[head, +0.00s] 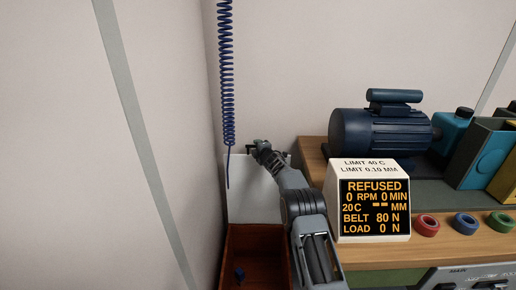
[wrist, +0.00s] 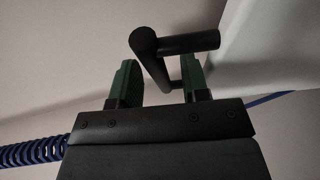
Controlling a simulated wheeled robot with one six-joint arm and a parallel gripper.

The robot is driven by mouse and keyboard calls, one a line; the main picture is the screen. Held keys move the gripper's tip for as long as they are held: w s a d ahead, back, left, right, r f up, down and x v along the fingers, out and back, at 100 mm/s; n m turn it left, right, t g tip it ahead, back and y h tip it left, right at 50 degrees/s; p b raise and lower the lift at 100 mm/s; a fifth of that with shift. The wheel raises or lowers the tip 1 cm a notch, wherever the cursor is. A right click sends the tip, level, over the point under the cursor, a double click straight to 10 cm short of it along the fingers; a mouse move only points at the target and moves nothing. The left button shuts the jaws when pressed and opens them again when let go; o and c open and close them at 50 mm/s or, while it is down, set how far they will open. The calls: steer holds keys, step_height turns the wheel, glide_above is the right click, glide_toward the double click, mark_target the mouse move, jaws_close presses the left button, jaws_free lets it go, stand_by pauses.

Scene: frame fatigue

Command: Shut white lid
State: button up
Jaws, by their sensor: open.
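The white lid (head: 253,192) stands raised, close to upright, at the back of a red-brown box (head: 257,230). The box is open, and a small blue thing (head: 240,273) lies inside. My gripper (head: 262,147) is at the lid's top edge, with my arm reaching up along the right side of the box. In the wrist view, a pale panel that looks like the lid (wrist: 270,45) fills the right. A black bar handle (wrist: 185,43) shows at the green fingers of my gripper (wrist: 160,85), partly between them. The fingers are apart; I cannot tell whether they touch the bar.
A coiled blue cable (head: 226,75) hangs just above and left of the lid. Right of my arm, a white display box (head: 368,175) reading "REFUSED" stands on a wooden bench (head: 390,252) with a blue motor (head: 380,133) and coloured rings. The wall is close behind.

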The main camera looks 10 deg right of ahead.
jaws_close()
stand_by(0.3)
stand_by(0.3)
